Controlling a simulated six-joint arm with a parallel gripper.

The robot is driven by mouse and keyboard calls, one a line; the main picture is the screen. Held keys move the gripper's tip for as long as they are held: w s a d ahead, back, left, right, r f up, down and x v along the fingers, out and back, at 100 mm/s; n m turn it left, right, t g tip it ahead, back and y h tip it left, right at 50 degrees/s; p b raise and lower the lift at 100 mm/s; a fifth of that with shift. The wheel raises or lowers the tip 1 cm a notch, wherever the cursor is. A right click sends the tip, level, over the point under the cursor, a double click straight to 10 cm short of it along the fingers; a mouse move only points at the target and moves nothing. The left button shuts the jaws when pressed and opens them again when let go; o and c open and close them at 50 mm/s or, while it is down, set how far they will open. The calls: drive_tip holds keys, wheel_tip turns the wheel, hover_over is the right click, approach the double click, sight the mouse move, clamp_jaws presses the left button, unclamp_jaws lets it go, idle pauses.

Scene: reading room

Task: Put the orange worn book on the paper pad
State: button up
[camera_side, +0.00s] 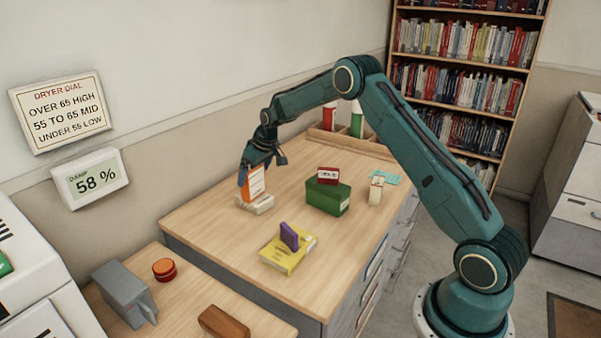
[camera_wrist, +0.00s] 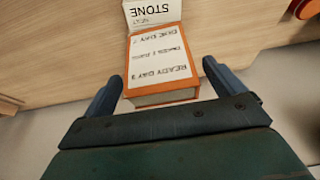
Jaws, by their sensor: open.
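The orange book (camera_side: 253,182) stands upright near the table's left back edge, with a white label on its cover. It also shows in the wrist view (camera_wrist: 160,65), between the two fingers. My gripper (camera_side: 249,172) is open around its upper part; in the wrist view (camera_wrist: 162,76) a gap shows on either side. A low whitish block (camera_side: 258,204) is at the book's foot; the wrist view shows a white face marked "STONE" (camera_wrist: 152,12) there. I cannot tell whether the book rests on it or behind it. Which thing is the paper pad is unclear; a pale blue sheet (camera_side: 388,176) lies at the right.
A green box (camera_side: 327,199) with a red block (camera_side: 328,175) on top stands mid-table. A small cream block (camera_side: 376,190) is beside it. A yellow book (camera_side: 286,255) bearing a purple block (camera_side: 289,236) lies in front. A wooden tray (camera_side: 345,143) with bottles is behind.

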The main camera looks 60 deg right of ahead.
drive_tip(key=v, duration=0.9)
idle(0.4)
drive_tip(key=s+a+r, duration=0.6)
drive_tip(key=s+r, duration=0.2)
drive_tip(key=s, duration=0.1)
drive_tip(key=s+a+r, duration=0.6)
drive_tip(key=s+r, duration=0.1)
drive_tip(key=s, duration=0.2)
drive_tip(key=s+a+f, duration=0.1)
drive_tip(key=s+a, duration=0.2)
drive_tip(key=s, duration=0.8)
drive_tip(key=s+a+f+t, duration=0.1)
drive_tip(key=s+a, duration=0.2)
drive_tip(key=s, duration=0.9)
drive_tip(key=shift+s, duration=0.2)
